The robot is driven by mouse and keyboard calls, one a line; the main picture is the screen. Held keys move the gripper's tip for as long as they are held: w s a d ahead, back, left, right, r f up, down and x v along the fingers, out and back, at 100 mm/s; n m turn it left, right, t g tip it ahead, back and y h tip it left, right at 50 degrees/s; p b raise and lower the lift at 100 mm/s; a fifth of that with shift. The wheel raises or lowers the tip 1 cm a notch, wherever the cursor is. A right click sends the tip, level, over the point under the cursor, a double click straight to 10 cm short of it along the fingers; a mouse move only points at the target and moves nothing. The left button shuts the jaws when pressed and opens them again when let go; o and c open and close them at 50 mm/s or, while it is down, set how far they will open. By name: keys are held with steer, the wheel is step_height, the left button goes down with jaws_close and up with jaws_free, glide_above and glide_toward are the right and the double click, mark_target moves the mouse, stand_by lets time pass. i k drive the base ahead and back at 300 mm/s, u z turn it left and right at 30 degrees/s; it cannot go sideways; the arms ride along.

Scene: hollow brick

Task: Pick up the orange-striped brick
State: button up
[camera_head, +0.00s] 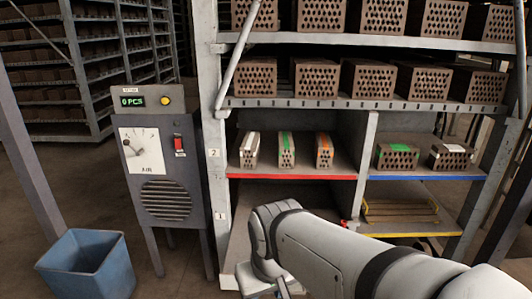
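The orange-striped brick (318,152) stands on the red-edged middle shelf, at the right end of a row of three narrow hollow bricks. The green-striped brick (281,152) is to its left, and the white-striped brick (245,152) is left of that. There are gaps between the three. My pale arm (325,250) reaches in from the lower right and bends down at the bottom middle, below and in front of this shelf. My gripper is not visible; the lower end of the arm runs out at the bottom edge.
Right of a divider, a blue-edged shelf (425,178) holds a green-marked brick (397,157) and a white-marked brick (450,158). Several bricks fill the shelves above. A grey machine (165,195) reading "0 PCS" and a blue bin (88,265) stand at left.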

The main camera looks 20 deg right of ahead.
mark_target(324, 147)
steer(key=k, duration=1.1)
steer(key=z, duration=0.45)
steer(key=i, duration=1.15)
steer(key=z, duration=0.6)
steer(key=i, duration=1.5)
steer(key=u, duration=0.3)
